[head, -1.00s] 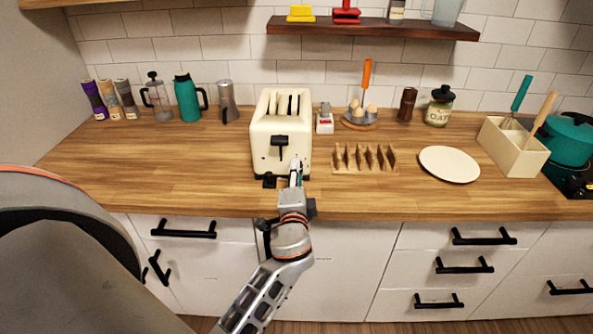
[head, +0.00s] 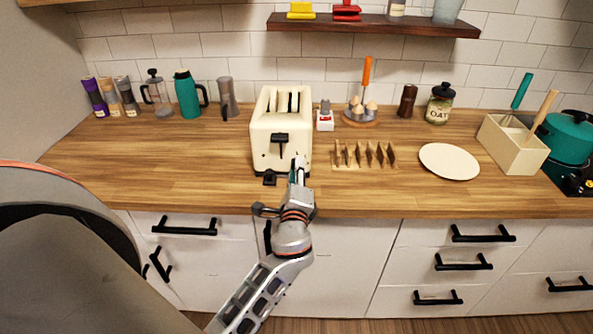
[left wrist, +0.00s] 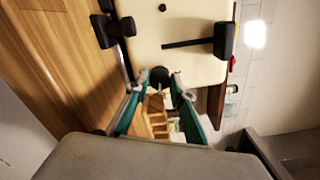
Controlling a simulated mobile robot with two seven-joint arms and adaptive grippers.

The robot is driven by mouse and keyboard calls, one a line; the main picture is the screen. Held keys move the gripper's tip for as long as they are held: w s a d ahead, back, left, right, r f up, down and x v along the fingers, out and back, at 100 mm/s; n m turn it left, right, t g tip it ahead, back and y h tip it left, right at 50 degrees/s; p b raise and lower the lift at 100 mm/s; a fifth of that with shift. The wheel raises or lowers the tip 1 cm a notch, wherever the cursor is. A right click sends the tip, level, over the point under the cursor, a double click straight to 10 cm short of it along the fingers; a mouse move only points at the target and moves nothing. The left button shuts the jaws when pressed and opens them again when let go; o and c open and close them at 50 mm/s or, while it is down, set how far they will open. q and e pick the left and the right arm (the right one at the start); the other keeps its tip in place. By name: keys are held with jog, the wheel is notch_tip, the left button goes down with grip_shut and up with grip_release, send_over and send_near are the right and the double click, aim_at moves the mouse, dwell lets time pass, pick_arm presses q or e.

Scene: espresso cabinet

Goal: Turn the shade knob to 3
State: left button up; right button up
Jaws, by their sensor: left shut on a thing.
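The cream toaster (head: 266,140) stands on the wooden counter with its front towards me. Its black lever (head: 280,140) is on the front face, and it also shows in the left wrist view (left wrist: 224,40). The shade knob (left wrist: 159,76) is a small dark round knob low on that face. My left gripper (head: 298,162) is at the lower right of the toaster front. In the left wrist view its two teal-sided fingers (left wrist: 160,80) are shut on the knob, one on each side. The knob is hidden behind the gripper in the head view, and I cannot read its marks.
A wooden toast rack (head: 365,158) stands close to the right of the toaster. A white plate (head: 449,162) lies farther right. A black part (head: 270,179) juts out at the toaster's lower front.

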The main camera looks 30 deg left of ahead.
dwell(0.3)
pick_arm(q)
jog(key=o, duration=1.1)
jog(key=v, duration=1.2)
